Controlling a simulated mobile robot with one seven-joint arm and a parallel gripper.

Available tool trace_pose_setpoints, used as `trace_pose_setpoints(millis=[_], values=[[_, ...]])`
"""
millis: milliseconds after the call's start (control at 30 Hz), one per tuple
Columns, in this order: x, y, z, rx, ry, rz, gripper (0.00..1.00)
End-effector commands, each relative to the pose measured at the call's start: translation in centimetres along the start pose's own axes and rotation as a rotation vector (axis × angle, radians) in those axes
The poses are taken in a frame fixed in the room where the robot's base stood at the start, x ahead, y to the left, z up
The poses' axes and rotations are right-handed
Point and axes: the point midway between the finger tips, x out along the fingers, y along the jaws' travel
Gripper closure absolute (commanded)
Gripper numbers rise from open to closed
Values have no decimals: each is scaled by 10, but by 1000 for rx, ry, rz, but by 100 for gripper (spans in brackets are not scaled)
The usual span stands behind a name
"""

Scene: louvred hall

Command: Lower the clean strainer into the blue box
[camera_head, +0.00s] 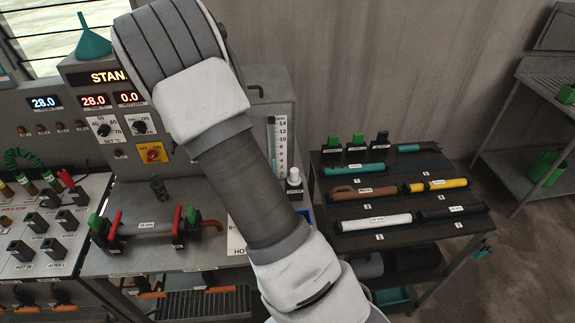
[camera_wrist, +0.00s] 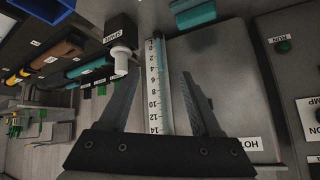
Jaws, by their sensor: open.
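My gripper (camera_wrist: 161,75) is open and empty in the wrist view. Its two dark fingers stand either side of a clear upright gauge tube with a white number scale (camera_wrist: 154,90); I cannot tell whether they touch it. In the head view my arm hides the gripper. I cannot make out a strainer in either view.
The dark table (camera_head: 350,243) holds labelled tubes. A clamped pipe (camera_head: 150,228) lies left of my arm. A teal funnel (camera_head: 92,40) tops the control cabinet.

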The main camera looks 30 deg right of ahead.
Motion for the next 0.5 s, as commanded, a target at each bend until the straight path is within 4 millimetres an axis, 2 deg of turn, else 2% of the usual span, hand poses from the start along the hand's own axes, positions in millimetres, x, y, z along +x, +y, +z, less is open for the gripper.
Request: trace_pose_setpoints(millis=[100,200,333,500], values=[[18,25,-4,-2,86,91,35],[28,41,-8,-4,149,147,35],[35,54,-11,-9,202,190,35],[42,61,-13,-9,227,209,35]])
